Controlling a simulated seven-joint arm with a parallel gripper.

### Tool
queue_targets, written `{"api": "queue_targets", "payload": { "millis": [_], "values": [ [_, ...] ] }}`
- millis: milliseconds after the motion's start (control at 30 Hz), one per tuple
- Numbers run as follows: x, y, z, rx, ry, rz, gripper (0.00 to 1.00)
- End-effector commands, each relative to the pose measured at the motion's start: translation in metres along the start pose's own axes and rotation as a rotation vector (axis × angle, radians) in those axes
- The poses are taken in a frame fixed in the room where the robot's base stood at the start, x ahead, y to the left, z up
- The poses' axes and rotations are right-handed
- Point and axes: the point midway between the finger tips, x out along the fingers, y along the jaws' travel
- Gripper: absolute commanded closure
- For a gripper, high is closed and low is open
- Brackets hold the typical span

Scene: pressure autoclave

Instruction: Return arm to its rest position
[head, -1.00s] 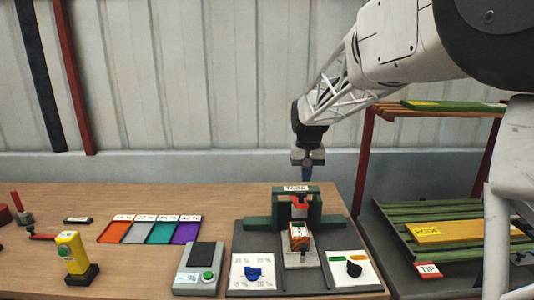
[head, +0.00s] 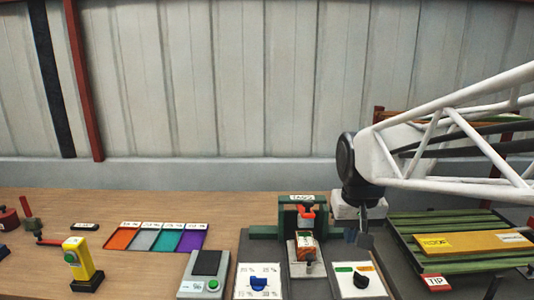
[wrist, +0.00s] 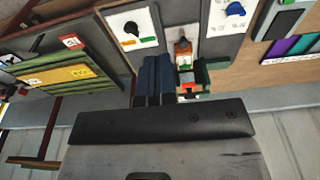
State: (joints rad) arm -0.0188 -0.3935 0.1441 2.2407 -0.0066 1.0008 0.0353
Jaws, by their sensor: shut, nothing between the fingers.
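The arm comes in from the right edge of the head view. The green stand (head: 262,231) has a tag on top and an orange-and-white block (head: 306,243) in it. The stand's lower part also shows in the wrist view, right of the fingers.
A dial panel (head: 347,284) lies just below my gripper, and a blue-knob panel (head: 245,290) left of it. The slatted rack (head: 470,222) stands at the right. Coloured trays (head: 160,238), a grey device (head: 192,287) and a yellow post (head: 76,258) stand left.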

Motion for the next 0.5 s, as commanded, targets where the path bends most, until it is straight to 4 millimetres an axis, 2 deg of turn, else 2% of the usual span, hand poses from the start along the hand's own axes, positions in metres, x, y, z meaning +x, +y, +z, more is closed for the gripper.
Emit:
{"api": "queue_targets", "payload": {
  "millis": [33, 200, 500],
  "values": [
    [-0.001, 0.002, 0.015, 0.001, 0.008, 0.000, 1.00],
    [0.004, 0.006, 0.061, 0.002, 0.031, 0.002, 1.00],
    [0.018, 0.012, 0.133, 0.006, 0.068, 0.005, 1.00]
  ]
}}
